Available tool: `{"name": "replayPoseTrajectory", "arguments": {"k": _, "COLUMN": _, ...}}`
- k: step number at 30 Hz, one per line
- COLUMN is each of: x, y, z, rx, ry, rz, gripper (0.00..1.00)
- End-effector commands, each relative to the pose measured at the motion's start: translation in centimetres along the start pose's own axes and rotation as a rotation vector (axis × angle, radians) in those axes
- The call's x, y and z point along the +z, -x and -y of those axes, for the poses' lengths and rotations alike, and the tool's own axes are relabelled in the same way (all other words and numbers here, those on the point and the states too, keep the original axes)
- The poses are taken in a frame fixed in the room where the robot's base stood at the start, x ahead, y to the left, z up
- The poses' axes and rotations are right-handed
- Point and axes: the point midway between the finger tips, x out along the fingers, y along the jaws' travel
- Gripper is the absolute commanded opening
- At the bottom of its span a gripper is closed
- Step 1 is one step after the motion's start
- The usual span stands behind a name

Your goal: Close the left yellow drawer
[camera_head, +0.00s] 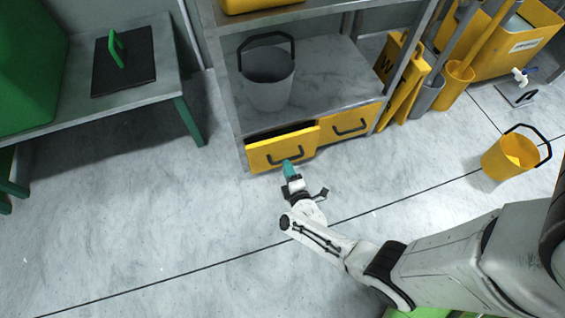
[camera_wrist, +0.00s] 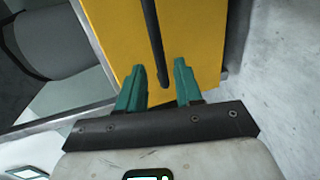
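The left yellow drawer (camera_head: 268,159) stands partly pulled out under the grey shelf, with a dark gap above its front. Its black handle (camera_head: 286,157) is on the front face. The right yellow drawer (camera_head: 340,134) beside it looks shut. My gripper (camera_head: 289,166) is at the front of the left drawer, by the handle. In the wrist view, its two teal fingers (camera_wrist: 160,67) are apart in front of the yellow drawer front (camera_wrist: 110,28). The end of the black handle (camera_wrist: 155,45) shows between the fingertips. I cannot tell whether they touch it.
A grey bucket (camera_head: 267,80) stands on the shelf (camera_head: 325,75) above the drawers. A yellow folding sign (camera_head: 403,78) and a yellow bucket (camera_head: 508,157) stand to the right. A table with green legs (camera_head: 190,122) is to the left. The floor before the drawers is clear apart from my arm.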

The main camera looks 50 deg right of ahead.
Motion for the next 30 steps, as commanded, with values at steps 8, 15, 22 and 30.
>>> {"name": "replayPoseTrajectory", "arguments": {"k": 8, "x": 0.0, "y": -4.1, "z": 0.3, "rx": 0.001, "ry": 0.000, "rz": 0.000, "gripper": 0.35}}
{"name": "replayPoseTrajectory", "arguments": {"k": 15, "x": 0.0, "y": -5.0, "z": 0.1, "rx": -0.001, "ry": 0.002, "rz": -0.001, "gripper": 0.35}}
{"name": "replayPoseTrajectory", "arguments": {"k": 22, "x": 0.0, "y": -4.9, "z": 0.0, "rx": -0.001, "ry": 0.002, "rz": -0.001, "gripper": 0.32}}
{"name": "replayPoseTrajectory", "arguments": {"k": 30, "x": 0.0, "y": -4.9, "z": 0.0, "rx": -0.001, "ry": 0.002, "rz": -0.002, "gripper": 0.06}}
